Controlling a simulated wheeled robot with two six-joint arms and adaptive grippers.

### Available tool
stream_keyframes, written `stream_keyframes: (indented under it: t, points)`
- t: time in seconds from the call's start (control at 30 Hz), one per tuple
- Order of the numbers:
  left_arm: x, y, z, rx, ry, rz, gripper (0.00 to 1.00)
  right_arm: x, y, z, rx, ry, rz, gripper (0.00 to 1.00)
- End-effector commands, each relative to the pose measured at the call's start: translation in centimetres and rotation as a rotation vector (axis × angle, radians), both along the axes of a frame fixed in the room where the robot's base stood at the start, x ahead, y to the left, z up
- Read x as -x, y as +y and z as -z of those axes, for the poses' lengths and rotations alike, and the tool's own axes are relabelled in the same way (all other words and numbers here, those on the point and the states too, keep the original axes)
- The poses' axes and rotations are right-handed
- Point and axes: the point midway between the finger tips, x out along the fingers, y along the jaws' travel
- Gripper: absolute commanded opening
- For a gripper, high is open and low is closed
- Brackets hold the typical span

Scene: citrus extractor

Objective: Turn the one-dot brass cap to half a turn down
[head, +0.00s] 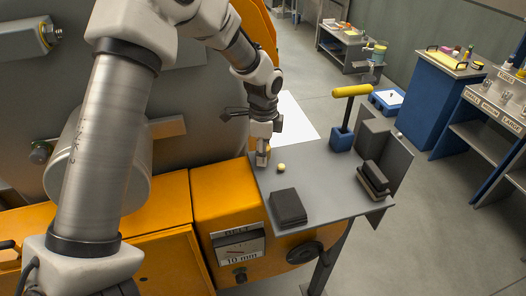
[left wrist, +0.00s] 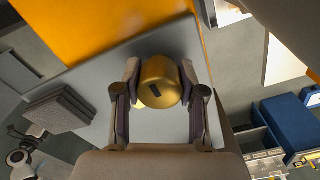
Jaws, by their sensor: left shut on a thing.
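A brass cap (left wrist: 160,82) with a short dark mark on its face sits between the two fingers of my left gripper (left wrist: 158,90) in the left wrist view. The gripper is shut on it. I cannot make out a dot on the cap. In the head view my left gripper (head: 262,158) points down at the left edge of the grey side table, and its fingers mostly hide the cap. A small brass knob (head: 281,167) stands on the table just right of the gripper, apart from it. My right gripper is not in view.
The orange machine (head: 225,205) with a gauge stands at the left. The table's middle is clear.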

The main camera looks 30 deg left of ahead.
Motion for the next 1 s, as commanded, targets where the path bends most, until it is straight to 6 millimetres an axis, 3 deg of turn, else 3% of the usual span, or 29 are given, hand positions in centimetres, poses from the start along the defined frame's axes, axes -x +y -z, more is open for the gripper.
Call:
stream_keyframes:
  t: [0.2, 0.23, 0.3, 0.67, 0.77, 1.0]
  points:
    - [0.3, -0.1, 0.3, 0.002, 0.009, -0.001, 0.05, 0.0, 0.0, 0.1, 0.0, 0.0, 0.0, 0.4]
    - [0.3, -0.1, 0.3, 0.002, 0.009, -0.001, 0.47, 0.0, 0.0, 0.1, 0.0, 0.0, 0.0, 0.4]
    - [0.2, -0.1, 0.3, 0.001, 0.008, -0.001, 0.66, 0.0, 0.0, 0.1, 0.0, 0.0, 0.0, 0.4]
    - [0.0, 0.0, -0.4, 0.0, 0.001, -0.002, 0.66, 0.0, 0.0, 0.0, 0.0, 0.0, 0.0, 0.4]
    - [-0.1, 0.0, -1.9, 0.0, -0.002, -0.002, 0.66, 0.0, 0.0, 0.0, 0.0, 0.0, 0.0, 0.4]
    - [-0.1, -0.1, -8.0, -0.001, -0.002, -0.001, 0.66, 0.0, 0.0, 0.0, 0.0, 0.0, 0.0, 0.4]
